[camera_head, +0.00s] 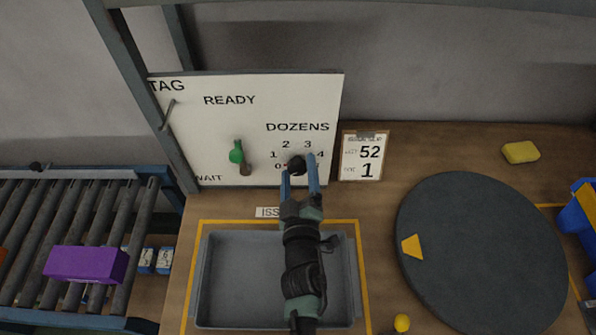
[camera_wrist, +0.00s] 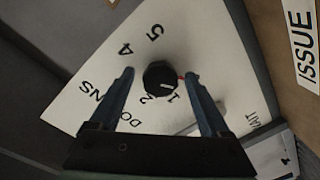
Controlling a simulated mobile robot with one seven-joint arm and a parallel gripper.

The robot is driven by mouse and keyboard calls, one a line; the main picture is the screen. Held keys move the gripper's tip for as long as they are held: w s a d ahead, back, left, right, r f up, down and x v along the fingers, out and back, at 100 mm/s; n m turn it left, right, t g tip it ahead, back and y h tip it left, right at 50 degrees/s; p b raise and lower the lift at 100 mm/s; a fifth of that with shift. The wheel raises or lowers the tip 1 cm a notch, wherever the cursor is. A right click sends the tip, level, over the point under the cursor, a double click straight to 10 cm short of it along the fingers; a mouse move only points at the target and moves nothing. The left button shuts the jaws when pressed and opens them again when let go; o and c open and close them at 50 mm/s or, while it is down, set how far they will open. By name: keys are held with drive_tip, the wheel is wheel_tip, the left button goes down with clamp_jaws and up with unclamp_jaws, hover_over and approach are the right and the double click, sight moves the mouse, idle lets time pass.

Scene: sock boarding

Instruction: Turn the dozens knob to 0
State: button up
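The dozens knob (camera_head: 296,163) is a round black knob on the white upright panel (camera_head: 215,125), below the word DOZENS and amid an arc of numerals. My gripper (camera_head: 299,168) is at the knob, with one finger on each side of it. In the wrist view the knob (camera_wrist: 160,77) sits between the two parted fingers (camera_wrist: 159,74), with a gap at the left finger and a narrower one at the right. A short white line marks its face, and a red mark shows at its right edge. The fingers partly cover the dial.
A green lever (camera_head: 237,152) sits left of the dial, between READY and WAIT. A card (camera_head: 362,156) reading 52 and 1 stands to the right. A grey tray (camera_head: 203,285) lies below my arm. A dark round turntable (camera_head: 490,250) is at right.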

drive_tip(key=shift+s, duration=0.1)
drive_tip(key=s+b, duration=0.1)
drive_tip(key=s, duration=1.1)
drive_tip(key=shift+s+d+r, duration=0.2)
drive_tip(key=shift+s+r, duration=0.05)
drive_tip(key=shift+s, duration=0.1)
drive_tip(key=w+d+r+m+t+h, duration=0.1)
drive_tip(key=w+r+m, duration=0.15)
drive_tip(key=r, duration=0.75)
drive_tip(key=w+r+m+t+h+p, duration=0.15)
drive_tip(key=w+r, duration=0.25)
drive_tip(key=r, duration=0.5)
drive_tip(key=w+d+r+m+t+h, duration=0.1)
drive_tip(key=w+r+m+t, duration=0.15)
drive_tip(key=r, duration=0.75)
drive_tip(key=s+a+r+m+t+y, duration=0.1)
drive_tip(key=s+r, duration=0.2)
drive_tip(key=r, duration=0.7)
drive_tip(key=s+a+r+m+t+y, duration=0.1)
drive_tip(key=s+r, duration=0.3)
drive_tip(key=r, duration=0.6)
drive_tip(key=s+r+m+t+y, duration=0.1)
drive_tip(key=s+r+t, duration=0.1)
drive_tip(key=r, duration=0.8)
drive_tip(key=shift+s+a+r+t+p, duration=0.3)
drive_tip(key=shift+s+a+t+p, duration=0.1)
drive_tip(key=shift+s, duration=0.5)
